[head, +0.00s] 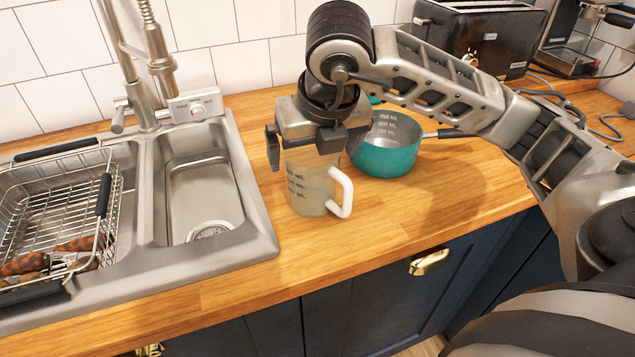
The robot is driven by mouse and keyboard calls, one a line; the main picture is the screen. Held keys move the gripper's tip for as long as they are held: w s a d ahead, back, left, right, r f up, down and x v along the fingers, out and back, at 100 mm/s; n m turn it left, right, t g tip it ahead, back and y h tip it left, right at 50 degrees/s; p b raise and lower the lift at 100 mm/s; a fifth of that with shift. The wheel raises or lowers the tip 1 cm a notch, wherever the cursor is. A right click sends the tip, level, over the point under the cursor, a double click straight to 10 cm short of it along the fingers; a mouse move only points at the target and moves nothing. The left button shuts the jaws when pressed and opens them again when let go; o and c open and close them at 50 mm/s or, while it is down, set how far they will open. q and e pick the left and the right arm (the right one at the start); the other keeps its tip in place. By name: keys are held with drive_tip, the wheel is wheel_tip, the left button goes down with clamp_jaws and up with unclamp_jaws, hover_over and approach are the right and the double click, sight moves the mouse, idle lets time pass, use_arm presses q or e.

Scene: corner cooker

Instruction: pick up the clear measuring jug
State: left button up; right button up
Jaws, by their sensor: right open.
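The clear measuring jug (307,188) stands upright on the wooden worktop, just right of the sink. It has dark scale marks and a white handle (341,192) on its right side. My right gripper (311,150) is open above the jug, pointing down, with one finger at the left and the other toward the right of the jug's top. The gripper body hides the jug's rim, and I cannot tell whether the fingers touch it. My left gripper is out of view.
A teal saucepan (388,160) stands close behind and right of the jug, partly hidden by my right arm. The metal sink (262,235) with a dish rack (45,215) is at left. A black toaster (480,35) and coffee machine (578,40) stand at the back right. The worktop's front is clear.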

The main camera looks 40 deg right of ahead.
sight(313, 161)
drive_tip(key=shift+x, duration=1.95)
drive_tip(key=shift+d, duration=0.1)
drive_tip(key=c, duration=1.2)
drive_tip(key=shift+o, duration=0.2)
drive_tip(key=shift+r, duration=0.1)
